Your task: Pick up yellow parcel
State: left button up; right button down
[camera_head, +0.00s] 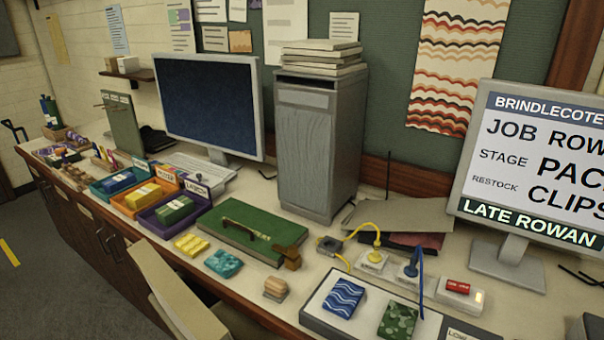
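The yellow parcel (192,244) lies flat on the counter near its front edge, just in front of the purple tray (150,225). It has a pale pattern on top, and nothing covers it. A teal patterned parcel (223,263) lies a short way to its right, apart from it. Neither of my grippers shows in the head view.
The green board (235,230) with a handle lies behind the yellow parcel. Blue (100,190) and orange (127,209) trays stand to its left. A grey-edged tray (325,325) holds a blue and a green parcel at right. A beige slab (165,290) stands below the counter edge.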

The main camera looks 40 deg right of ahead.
aim_at(149, 193)
jog(key=i+j+z, duration=0.2)
jog(key=i+j, duration=0.2)
jog(key=i+j+z, duration=0.25)
jog(key=i+j, duration=0.15)
jog(key=j, duration=0.2)
jog(key=i+j+z, duration=0.3)
jog(key=i+j, duration=0.45)
jog(key=i, duration=0.15)
